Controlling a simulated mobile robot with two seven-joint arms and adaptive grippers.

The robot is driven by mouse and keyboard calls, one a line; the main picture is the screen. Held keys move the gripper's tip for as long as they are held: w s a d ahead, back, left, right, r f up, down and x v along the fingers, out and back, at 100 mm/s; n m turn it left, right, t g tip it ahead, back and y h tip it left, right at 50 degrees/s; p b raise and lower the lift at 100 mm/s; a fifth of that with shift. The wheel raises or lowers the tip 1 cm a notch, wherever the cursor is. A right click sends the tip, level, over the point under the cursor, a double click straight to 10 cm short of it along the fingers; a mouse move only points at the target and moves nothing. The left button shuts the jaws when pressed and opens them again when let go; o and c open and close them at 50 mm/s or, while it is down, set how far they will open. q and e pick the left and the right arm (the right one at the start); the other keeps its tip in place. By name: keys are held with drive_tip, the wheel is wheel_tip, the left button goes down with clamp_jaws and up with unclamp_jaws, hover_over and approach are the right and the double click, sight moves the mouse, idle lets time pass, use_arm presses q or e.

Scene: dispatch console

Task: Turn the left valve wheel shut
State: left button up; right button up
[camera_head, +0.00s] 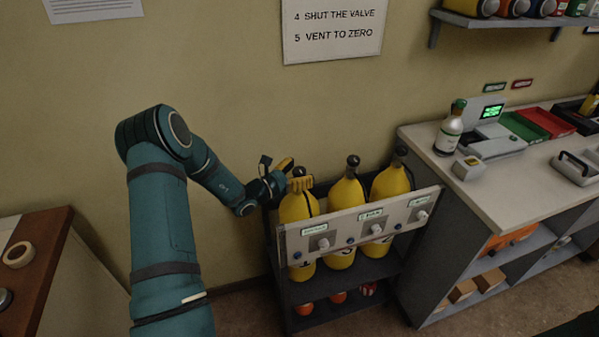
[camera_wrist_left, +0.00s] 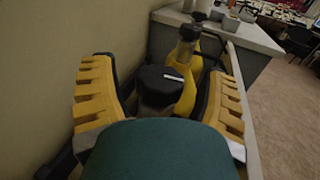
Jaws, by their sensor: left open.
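Three yellow cylinders stand side by side in a dark rack: the left one (camera_head: 297,208), the middle one (camera_head: 345,193) and the right one (camera_head: 389,183). The left valve wheel (camera_wrist_left: 160,86) is a dark round knob with a white mark on top. In the left wrist view it lies between the two yellow ribbed fingers of my left gripper (camera_wrist_left: 160,92), with visible gaps on both sides. In the head view my left gripper (camera_head: 292,174) is at the left cylinder's top and largely hides the wheel. My left gripper is open. My right gripper is not in view.
A white labelled panel (camera_head: 360,225) runs across the cylinders' front. The wall is close behind them. A counter (camera_head: 480,190) with a green-capped bottle (camera_head: 450,128) stands to the right. A wooden table (camera_head: 35,270) with a tape roll (camera_head: 18,254) is at the left.

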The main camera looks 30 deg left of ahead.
use_arm(q)
drive_tip(key=c, duration=1.2)
drive_tip(key=shift+m+h, duration=0.3)
drive_tip(key=shift+m+g+h+b, duration=0.35)
drive_tip(key=shift+m+g+h, duration=0.25)
drive_tip(key=shift+h, duration=0.4)
drive_tip(key=o, duration=1.2)
drive_tip(key=shift+s, duration=0.1)
